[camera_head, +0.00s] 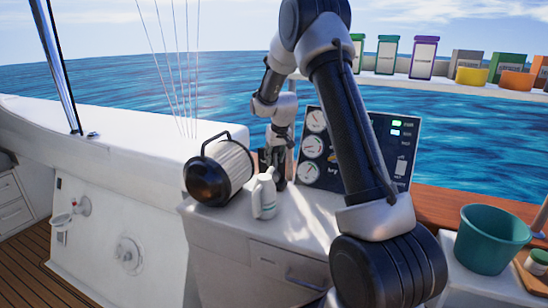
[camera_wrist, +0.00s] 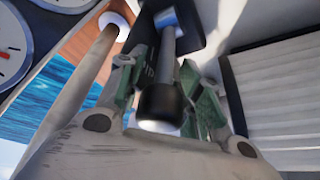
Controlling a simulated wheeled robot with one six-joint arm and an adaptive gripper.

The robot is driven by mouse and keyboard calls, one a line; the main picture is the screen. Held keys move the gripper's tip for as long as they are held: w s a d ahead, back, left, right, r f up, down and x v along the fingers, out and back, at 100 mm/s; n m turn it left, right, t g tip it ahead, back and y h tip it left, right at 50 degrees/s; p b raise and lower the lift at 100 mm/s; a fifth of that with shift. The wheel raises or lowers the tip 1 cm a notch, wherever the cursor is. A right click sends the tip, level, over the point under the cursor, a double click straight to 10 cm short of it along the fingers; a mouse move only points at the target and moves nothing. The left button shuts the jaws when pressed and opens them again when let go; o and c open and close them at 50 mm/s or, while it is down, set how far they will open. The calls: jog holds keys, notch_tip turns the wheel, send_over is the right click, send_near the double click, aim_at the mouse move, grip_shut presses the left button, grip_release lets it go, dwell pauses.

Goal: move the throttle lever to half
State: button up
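The throttle lever shows in the wrist view as a grey metal rod ending in a black knob (camera_wrist: 160,103). It rises from a dark base at the top of that view. My gripper (camera_wrist: 168,88) has its green-padded fingers on either side of the lever, with the knob between them. I cannot tell whether the pads touch it. In the head view my gripper (camera_head: 277,172) is low over the console, between the lantern and the gauge panel. The lever cannot be made out there, and its setting is not readable.
The gauge panel (camera_head: 310,172) is behind to the right. A green bucket (camera_head: 491,238) stands farther right. Several boxes line the rail (camera_head: 440,83) behind.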

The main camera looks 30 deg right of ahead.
jog(key=shift+f, duration=0.2)
jog(key=shift+c, duration=0.3)
grip_shut()
jog(key=shift+w+a+f+g+h, duration=0.15)
jog(key=shift+w+a+g+h, duration=0.35)
jog(key=shift+w+a+g, duration=0.25)
jog(key=shift+w+a+f+n+g+h, duration=0.3)
jog(key=shift+w+g+h, duration=0.15)
jog(key=shift+g+h, duration=0.25)
jog(key=shift+w+a+f+n+g+h, duration=0.25)
jog(key=shift+w+g+h, duration=0.2)
jog(key=shift+g+h, duration=0.25)
jog(key=shift+o, duration=0.3)
grip_release()
